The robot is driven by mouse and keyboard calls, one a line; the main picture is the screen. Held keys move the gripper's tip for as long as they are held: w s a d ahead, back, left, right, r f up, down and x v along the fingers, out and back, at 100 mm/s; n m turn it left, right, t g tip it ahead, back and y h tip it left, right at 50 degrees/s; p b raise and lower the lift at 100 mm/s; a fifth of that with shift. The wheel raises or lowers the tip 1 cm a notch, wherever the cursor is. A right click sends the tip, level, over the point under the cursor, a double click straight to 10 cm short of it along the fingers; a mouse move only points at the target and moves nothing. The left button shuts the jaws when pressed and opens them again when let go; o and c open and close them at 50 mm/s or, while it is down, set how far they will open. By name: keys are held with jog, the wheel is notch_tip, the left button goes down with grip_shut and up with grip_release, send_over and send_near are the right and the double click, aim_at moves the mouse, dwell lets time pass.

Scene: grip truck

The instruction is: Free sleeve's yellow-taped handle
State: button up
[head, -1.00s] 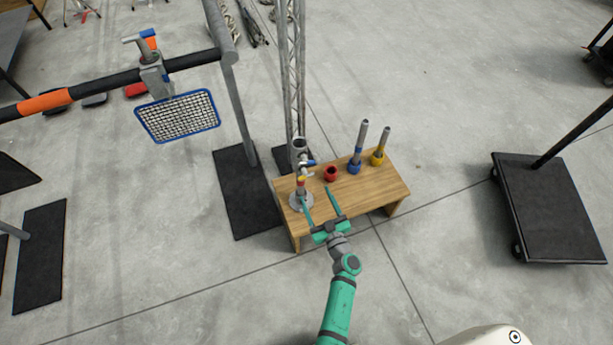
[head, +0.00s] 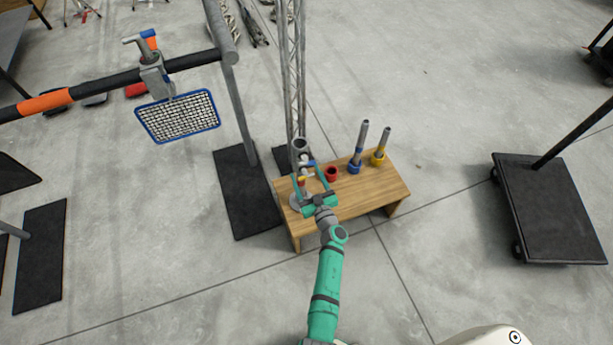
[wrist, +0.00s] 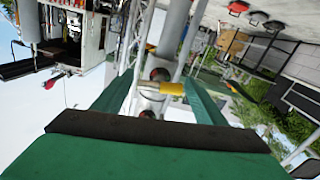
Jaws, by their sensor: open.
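A grey upright post with a sleeve (head: 301,146) stands on a round base at the left end of the wooden bench (head: 370,192). It carries a blue-taped handle (head: 309,163) and, lower, a yellow and red mark (head: 302,181). In the wrist view the yellow-taped handle (wrist: 172,88) sticks out to the right from the grey post. My gripper (head: 307,172) is open, its two green fingers reaching to either side of the post. In the wrist view the yellow handle lies between my gripper's fingers (wrist: 160,80). I cannot tell whether either finger touches it.
A red cup (head: 331,174), a blue-collared tube (head: 357,150) and a yellow-collared tube (head: 379,148) stand on the bench to the right. A lattice truss (head: 291,70) rises just behind the post. A black bar with a blue-framed mesh (head: 178,116) is at left.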

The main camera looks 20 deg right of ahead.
jog(key=c, duration=1.1)
jog(key=shift+o, duration=0.2)
jog(key=shift+n, duration=0.3)
jog(key=n, duration=0.4)
jog(key=shift+a+n, duration=0.1)
jog(key=shift+n, duration=2.3)
jog(key=shift+s, duration=0.1)
jog(key=o, duration=1.1)
jog(key=shift+c, duration=0.2)
